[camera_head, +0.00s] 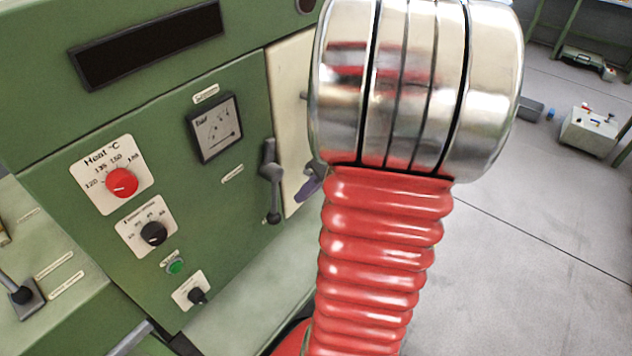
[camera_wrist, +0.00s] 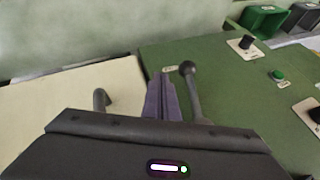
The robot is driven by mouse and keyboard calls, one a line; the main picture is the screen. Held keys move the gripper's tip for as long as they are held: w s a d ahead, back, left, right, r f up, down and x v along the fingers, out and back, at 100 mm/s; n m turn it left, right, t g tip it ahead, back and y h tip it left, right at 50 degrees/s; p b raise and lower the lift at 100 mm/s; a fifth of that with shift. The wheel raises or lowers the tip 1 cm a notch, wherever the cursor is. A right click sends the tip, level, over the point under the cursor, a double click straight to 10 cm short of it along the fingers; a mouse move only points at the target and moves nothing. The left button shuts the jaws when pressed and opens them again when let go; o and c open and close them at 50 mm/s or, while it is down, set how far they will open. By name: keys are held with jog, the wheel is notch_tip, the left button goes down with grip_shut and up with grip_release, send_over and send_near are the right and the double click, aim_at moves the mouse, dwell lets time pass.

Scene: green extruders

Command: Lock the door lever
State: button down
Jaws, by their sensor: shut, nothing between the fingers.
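The dark grey door lever (camera_head: 270,185) is on the green machine front, beside the edge of the cream door (camera_head: 291,100). It stands near upright in the head view, with its round knob low. In the wrist view the lever (camera_wrist: 194,95) runs just right of my fingers, knob at the far end. My gripper (camera_head: 309,187) shows as purple fingertips right of the lever in the head view, partly hidden by my red arm. In the wrist view my gripper (camera_wrist: 162,88) has its fingers together and empty, beside the lever. I cannot tell whether they touch.
A dark handle (camera_wrist: 100,98) sticks out of the cream door. The green panel carries a red heat knob (camera_head: 122,182), a black knob (camera_head: 153,233), a green button (camera_head: 176,267) and a gauge (camera_head: 215,128). Open grey floor (camera_head: 500,240) lies to the right.

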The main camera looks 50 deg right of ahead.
jog(key=a, duration=0.1)
jog(key=w+a+f, duration=0.1)
jog(key=a, duration=0.2)
jog(key=shift+w+f, duration=0.25)
jog(key=shift+d, duration=0.15)
